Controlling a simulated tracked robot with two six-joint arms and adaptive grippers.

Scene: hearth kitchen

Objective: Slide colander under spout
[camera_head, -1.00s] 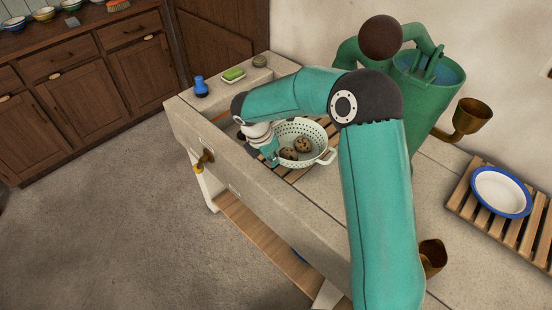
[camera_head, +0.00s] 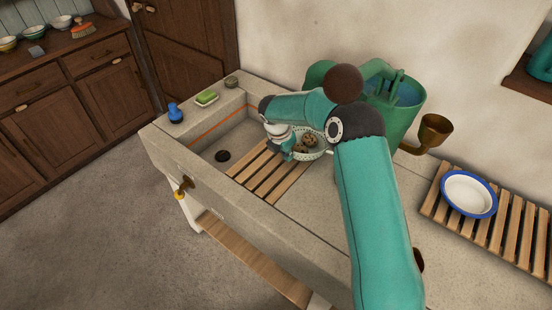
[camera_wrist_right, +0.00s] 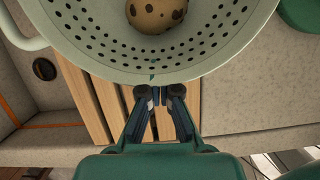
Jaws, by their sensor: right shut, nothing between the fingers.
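The pale, perforated colander (camera_head: 318,153) sits on a wooden slatted rack (camera_head: 262,178) in the stone sink, toward its back right, partly hidden by my arm. Speckled brown round food (camera_head: 308,140) lies in it. My right gripper (camera_head: 287,154) is at its front left side. In the right wrist view the gripper's fingers (camera_wrist_right: 158,92) are together and empty, at the outer wall of the colander (camera_wrist_right: 150,72); I cannot tell if they touch. The green curved pipe (camera_head: 320,70) at the back is partly behind my arm, and its outlet is hidden. My left gripper is out of view.
The sink's left part is bare, with a dark drain (camera_head: 222,156). A blue bottle (camera_head: 175,112) and a green soap dish (camera_head: 207,97) stand on the left rim. A green tank (camera_head: 402,110) and brass funnel (camera_head: 434,130) are behind my arm. A blue-rimmed dish (camera_head: 469,195) is at right.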

